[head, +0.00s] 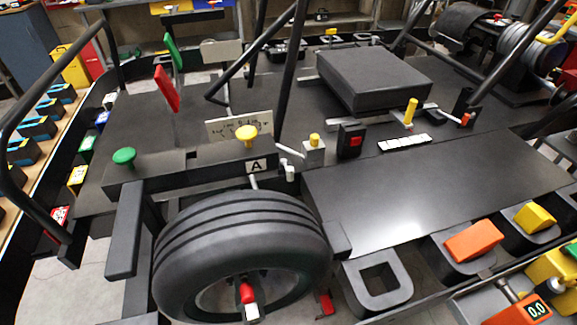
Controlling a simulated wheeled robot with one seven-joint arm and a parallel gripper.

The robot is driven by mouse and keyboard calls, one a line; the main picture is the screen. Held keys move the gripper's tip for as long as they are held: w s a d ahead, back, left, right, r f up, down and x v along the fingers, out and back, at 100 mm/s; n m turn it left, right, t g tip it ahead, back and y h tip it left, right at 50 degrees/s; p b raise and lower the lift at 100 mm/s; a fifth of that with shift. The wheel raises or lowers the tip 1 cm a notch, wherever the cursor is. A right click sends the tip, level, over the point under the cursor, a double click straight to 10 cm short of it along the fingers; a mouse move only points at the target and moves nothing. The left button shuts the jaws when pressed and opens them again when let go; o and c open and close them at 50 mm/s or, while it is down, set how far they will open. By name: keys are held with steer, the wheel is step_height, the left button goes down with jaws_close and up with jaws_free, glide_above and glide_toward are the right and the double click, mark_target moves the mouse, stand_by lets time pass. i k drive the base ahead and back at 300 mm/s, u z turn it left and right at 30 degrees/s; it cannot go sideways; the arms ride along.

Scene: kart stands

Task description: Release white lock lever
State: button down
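A small white lever (289,150) sits right of the black block marked "A" (256,167), beside a small grey box with a yellow knob (314,141). It slants down from upper left to the box. A short white piece (289,173) stands just below it. I cannot tell whether these two white parts are joined, or which one is the lock lever. My gripper is not in view.
A black tyre (243,240) stands in front of the block. Green (124,156) and yellow (247,133) knobs, red (166,89) and green (173,52) levers, and black frame tubes (290,60) surround the area. A bare black panel (400,195) lies right.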

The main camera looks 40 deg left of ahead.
mark_target(290, 169)
steer(key=k, duration=0.5)
steer(key=u, duration=1.7)
steer(key=k, duration=0.75)
steer(key=z, duration=1.05)
steer(key=i, duration=0.85)
